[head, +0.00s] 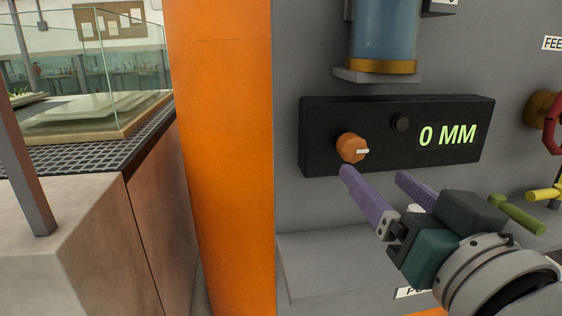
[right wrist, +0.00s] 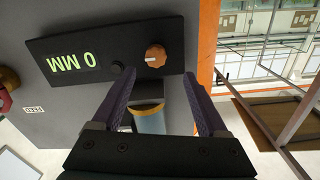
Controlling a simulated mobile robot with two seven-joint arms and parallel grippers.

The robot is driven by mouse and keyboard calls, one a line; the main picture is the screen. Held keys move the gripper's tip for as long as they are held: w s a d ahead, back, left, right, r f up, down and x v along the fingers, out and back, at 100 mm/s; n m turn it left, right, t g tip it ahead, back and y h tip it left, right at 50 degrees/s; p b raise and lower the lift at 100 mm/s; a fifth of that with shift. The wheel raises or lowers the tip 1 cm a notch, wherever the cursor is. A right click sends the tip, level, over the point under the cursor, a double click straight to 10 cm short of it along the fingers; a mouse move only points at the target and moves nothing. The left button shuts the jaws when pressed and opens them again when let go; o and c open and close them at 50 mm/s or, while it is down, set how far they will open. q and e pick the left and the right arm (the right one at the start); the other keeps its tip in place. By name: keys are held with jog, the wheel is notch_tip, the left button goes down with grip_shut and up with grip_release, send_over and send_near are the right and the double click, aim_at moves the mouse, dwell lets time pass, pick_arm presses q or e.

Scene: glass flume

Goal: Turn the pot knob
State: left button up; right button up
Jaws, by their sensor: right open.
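The pot knob (head: 351,148) is orange with a white pointer mark and sits on a black panel (head: 320,165) whose green display (head: 447,135) reads 0 MM. The knob also shows in the right wrist view (right wrist: 156,54), beyond the fingertips. My right gripper (head: 380,176) is open and empty, its two purple fingers spread. In the head view its left fingertip is just below the knob; I cannot tell how far in front of the panel it is. In the right wrist view the knob lies ahead between the fingers' directions. My left gripper is not in view.
A small black button (head: 401,123) is on the panel between knob and display. A blue cylinder with a brass ring (head: 383,66) is above. An orange post (head: 222,150) stands left. A red wheel (head: 552,120), yellow handle (head: 543,194) and green handle (head: 517,213) are right.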

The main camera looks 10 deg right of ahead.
aim_at(355, 152)
jog(key=w, duration=0.9)
jog(key=shift+d, duration=0.25)
jog(key=shift+c, duration=0.2)
grip_shut()
